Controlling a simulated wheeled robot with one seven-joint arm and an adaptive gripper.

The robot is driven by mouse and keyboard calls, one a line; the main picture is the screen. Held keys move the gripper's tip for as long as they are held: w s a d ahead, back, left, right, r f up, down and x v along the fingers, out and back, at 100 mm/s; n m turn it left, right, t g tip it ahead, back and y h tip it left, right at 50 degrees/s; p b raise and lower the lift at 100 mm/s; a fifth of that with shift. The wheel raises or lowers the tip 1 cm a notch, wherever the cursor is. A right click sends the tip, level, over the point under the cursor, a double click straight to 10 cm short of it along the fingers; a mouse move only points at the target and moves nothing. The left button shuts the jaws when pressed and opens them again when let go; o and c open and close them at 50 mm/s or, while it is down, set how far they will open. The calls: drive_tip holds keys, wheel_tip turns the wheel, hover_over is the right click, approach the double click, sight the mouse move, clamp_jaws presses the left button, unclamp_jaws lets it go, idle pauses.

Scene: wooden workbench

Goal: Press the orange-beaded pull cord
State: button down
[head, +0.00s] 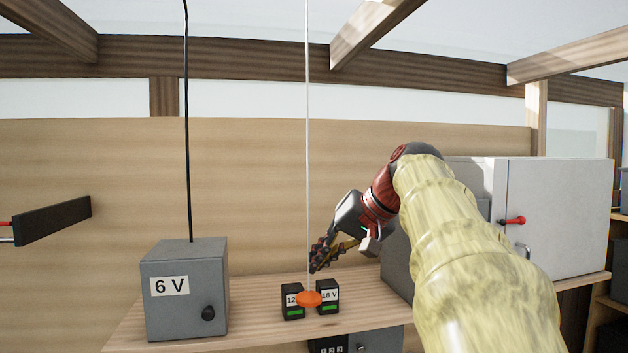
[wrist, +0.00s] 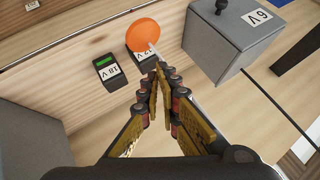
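The pull cord (head: 307,150) is a thin pale line hanging from above, with a flat orange bead (head: 309,298) at its lower end. The bead hangs in front of two small black battery boxes. My gripper (head: 314,268) is just above the bead and close beside the cord, pointing down and left. In the wrist view, the orange bead (wrist: 142,35) is just beyond the fingertips (wrist: 160,72), apart from them. The fingers converge with their tips together. A short piece of cord shows between bead and tips; whether the fingers touch it, I cannot tell.
A 12 V box (head: 292,302) and an 18 V box (head: 328,296) stand on the bench (head: 255,310). A grey 6 V box (head: 185,290) with a black cable (head: 187,120) is at left. A white cabinet (head: 550,215) with a red-knobbed lever (head: 513,221) is at right.

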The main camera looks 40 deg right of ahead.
drive_tip(key=shift+w+a+f, duration=0.15)
drive_tip(key=shift+w+f, duration=0.05)
drive_tip(key=shift+f, duration=0.15)
